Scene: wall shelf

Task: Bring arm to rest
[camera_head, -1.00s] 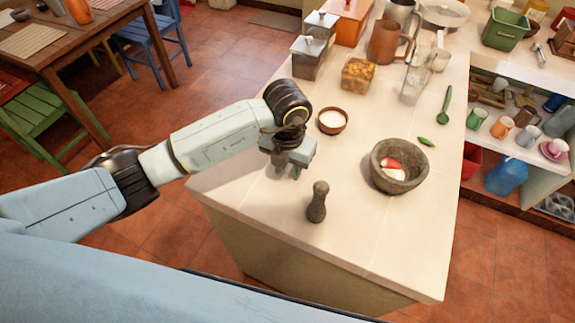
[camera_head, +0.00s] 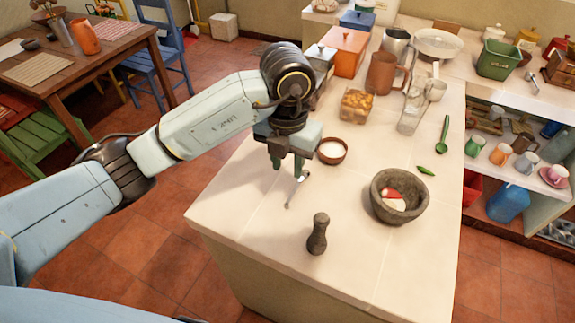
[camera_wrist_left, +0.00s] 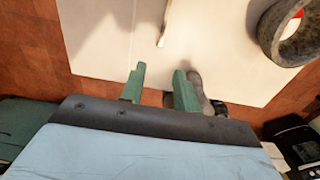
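My left arm reaches in from the left over the counter (camera_head: 250,205). My left gripper (camera_head: 288,166) is in the air above the counter's left side, beside the small brown bowl of white powder (camera_head: 332,150). In the left wrist view the green fingers (camera_wrist_left: 158,88) stand apart with nothing between them. A small, thin, light-coloured utensil (camera_head: 297,187) lies on the counter just below the gripper; part of it shows in the wrist view (camera_wrist_left: 165,22). My right gripper is not in view.
A stone mortar (camera_head: 398,208) with red and white pieces stands to the right, and a dark pestle (camera_head: 318,234) stands upright near the front. The counter's front left is clear.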

